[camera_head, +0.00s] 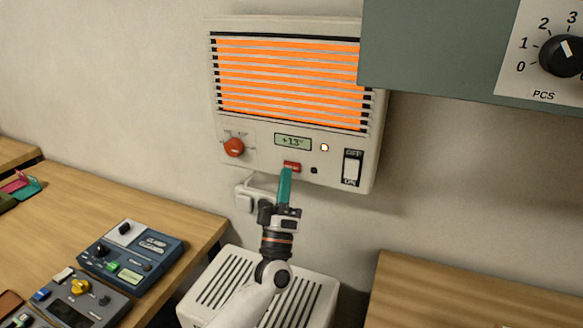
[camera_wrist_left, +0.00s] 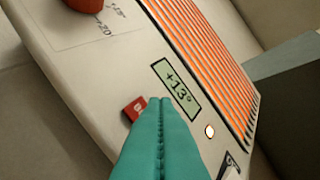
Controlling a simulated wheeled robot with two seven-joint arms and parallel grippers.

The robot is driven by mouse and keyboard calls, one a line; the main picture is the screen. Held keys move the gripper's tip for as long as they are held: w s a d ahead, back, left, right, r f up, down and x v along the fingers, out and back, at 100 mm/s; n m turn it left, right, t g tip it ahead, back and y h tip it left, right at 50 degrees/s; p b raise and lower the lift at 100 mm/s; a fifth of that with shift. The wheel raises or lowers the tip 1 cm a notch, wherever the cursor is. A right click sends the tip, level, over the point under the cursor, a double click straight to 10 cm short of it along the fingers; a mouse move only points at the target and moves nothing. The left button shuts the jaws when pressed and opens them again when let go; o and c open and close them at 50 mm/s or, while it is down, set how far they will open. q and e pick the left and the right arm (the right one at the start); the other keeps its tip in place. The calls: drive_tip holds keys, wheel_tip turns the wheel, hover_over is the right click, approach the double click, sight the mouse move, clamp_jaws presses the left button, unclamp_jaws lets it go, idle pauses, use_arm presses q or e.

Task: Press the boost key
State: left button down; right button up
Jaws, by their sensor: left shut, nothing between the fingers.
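The boost key is a small red key (camera_head: 291,166) on the lower front of the white wall heater (camera_head: 262,170), just below its display (camera_head: 293,142) reading +13°. The key (camera_wrist_left: 135,109) also shows in the left wrist view, partly covered by my fingertips. My left gripper (camera_head: 286,172) is shut and empty, its teal fingers pointing up at the key's lower edge. In the left wrist view the fingertips (camera_wrist_left: 160,101) overlap the key's right side; I cannot tell whether they touch it. My right gripper is not in view.
A red knob (camera_head: 234,147) is left of the display; a lit lamp (camera_head: 324,147) and an ON/OFF switch (camera_head: 352,167) are right. A grey-green cabinet (camera_head: 440,50) juts in at upper right. A wooden table (camera_head: 180,222) with devices stands left.

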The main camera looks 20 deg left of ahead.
use_arm(q)
drive_tip(key=shift+w, duration=0.35)
drive_tip(key=shift+w+b, duration=0.3)
drive_tip(key=shift+w, duration=0.05)
idle(0.6)
drive_tip(key=shift+s, duration=0.1)
drive_tip(key=shift+s+p, duration=0.35)
drive_tip(key=shift+s, duration=0.35)
drive_tip(key=shift+s+d+p, duration=0.15)
drive_tip(key=shift+s+p, duration=0.8)
drive_tip(key=shift+s, duration=1.55)
